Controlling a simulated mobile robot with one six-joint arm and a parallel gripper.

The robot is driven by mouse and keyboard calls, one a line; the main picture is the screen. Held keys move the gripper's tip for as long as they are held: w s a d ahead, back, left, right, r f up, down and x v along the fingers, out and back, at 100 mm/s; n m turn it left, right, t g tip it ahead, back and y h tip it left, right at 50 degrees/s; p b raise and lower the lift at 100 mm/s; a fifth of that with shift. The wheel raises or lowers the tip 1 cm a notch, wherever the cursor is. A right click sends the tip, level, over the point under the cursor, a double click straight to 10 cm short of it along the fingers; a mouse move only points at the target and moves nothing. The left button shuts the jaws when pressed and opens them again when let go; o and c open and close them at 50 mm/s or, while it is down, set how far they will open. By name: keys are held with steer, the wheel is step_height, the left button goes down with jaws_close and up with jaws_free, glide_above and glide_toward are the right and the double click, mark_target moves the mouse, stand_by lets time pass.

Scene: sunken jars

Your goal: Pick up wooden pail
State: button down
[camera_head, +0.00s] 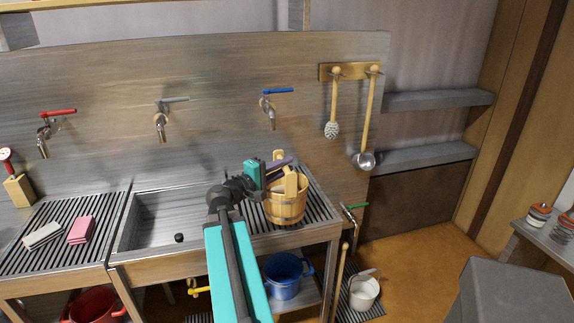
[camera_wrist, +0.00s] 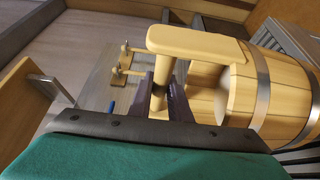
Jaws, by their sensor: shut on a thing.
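The wooden pail (camera_head: 285,208), pale with hoops, is at the right-hand drain rack of the sink counter in the head view. It looks upright; I cannot tell whether its base touches the rack. My gripper (camera_head: 281,172) reaches over it from the left and hides part of its rim. In the wrist view the pail (camera_wrist: 275,95) is at the right, with metal bands. The dark purple fingers of my gripper (camera_wrist: 160,100) are shut around the wooden post below the pail's flat handle bar (camera_wrist: 195,44).
A sink basin (camera_head: 170,215) lies left of the pail. A blue-handled tap (camera_head: 272,108) is on the wall behind. A brush (camera_head: 332,110) and ladle (camera_head: 367,125) hang to the right. A blue bucket (camera_head: 287,283) stands below the counter, a white pail (camera_head: 363,292) beside it.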

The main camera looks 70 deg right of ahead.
steer(key=shift+a+r, duration=0.2)
steer(key=shift+a, duration=0.1)
stand_by(0.6)
steer(key=c, duration=2.3)
jaws_free()
jaws_close()
